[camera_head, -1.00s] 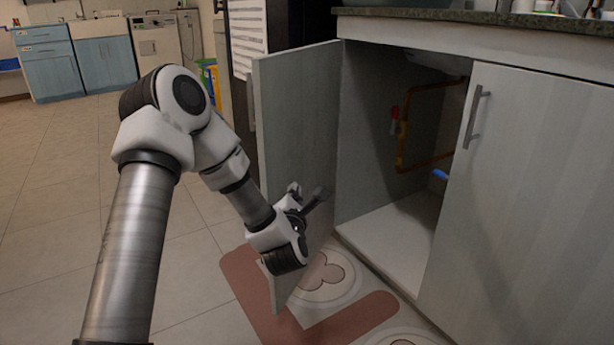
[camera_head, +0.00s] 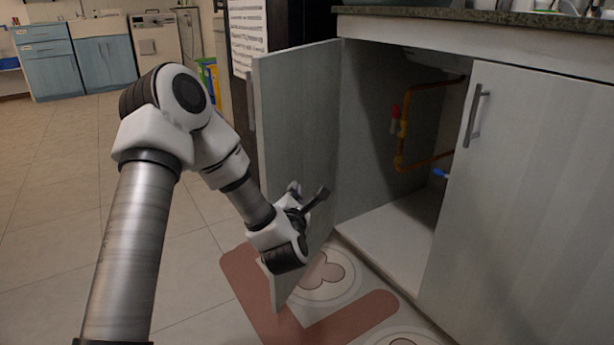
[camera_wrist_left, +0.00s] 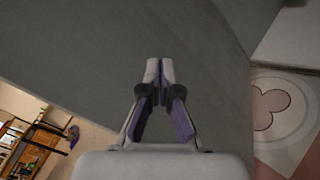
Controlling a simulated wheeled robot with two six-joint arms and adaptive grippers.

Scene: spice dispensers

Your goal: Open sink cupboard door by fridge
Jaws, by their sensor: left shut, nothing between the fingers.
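The left cupboard door (camera_head: 300,130) under the sink stands wide open, swung out toward the dark fridge side. Its inner face fills much of the left wrist view (camera_wrist_left: 110,60). My left gripper (camera_head: 322,194) is on the inner side of this door, low down and close to its face; whether it touches cannot be told. In the left wrist view its fingertips (camera_wrist_left: 159,68) are together with nothing between them. The cupboard interior (camera_head: 400,215) is exposed, with a copper pipe (camera_head: 403,128) and a red valve handle. My right gripper is not in view.
The right cupboard door (camera_head: 520,200) is closed, with a vertical bar handle (camera_head: 474,115). A brown and cream mat (camera_head: 345,318) lies on the floor below the open door. Tiled floor (camera_head: 60,200) is clear to the left. Blue cabinets (camera_head: 50,65) stand far back.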

